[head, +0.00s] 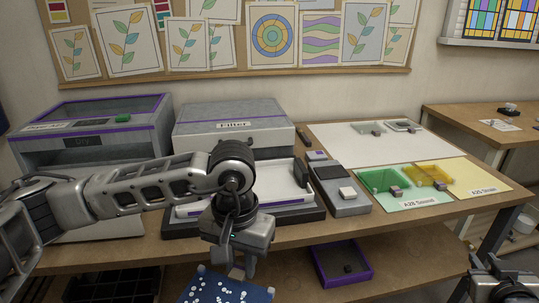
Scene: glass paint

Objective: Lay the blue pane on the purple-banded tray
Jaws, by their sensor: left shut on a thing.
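My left gripper (237,264) hangs in front of the bench, pointing down. It is shut on the blue pane (225,290), a dark blue sheet with white spots, whose lower part is cut off by the frame's bottom edge. A white tray with a purple band (285,203) sits in front of the Filter machine, behind my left gripper and partly hidden by my arm. A purple-rimmed dark bin (358,274) stands on the lower shelf, right of the pane. My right gripper (505,289) is at the bottom right corner, partly cut off; its jaw opening is unclear.
The Filter machine (232,135) and a purple-edged dryer (70,135) stand on the bench. Right of the tray are a grey device (345,203), a green mat (405,203) and a yellow mat (485,188) with glass pieces. A white sheet (350,142) lies behind.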

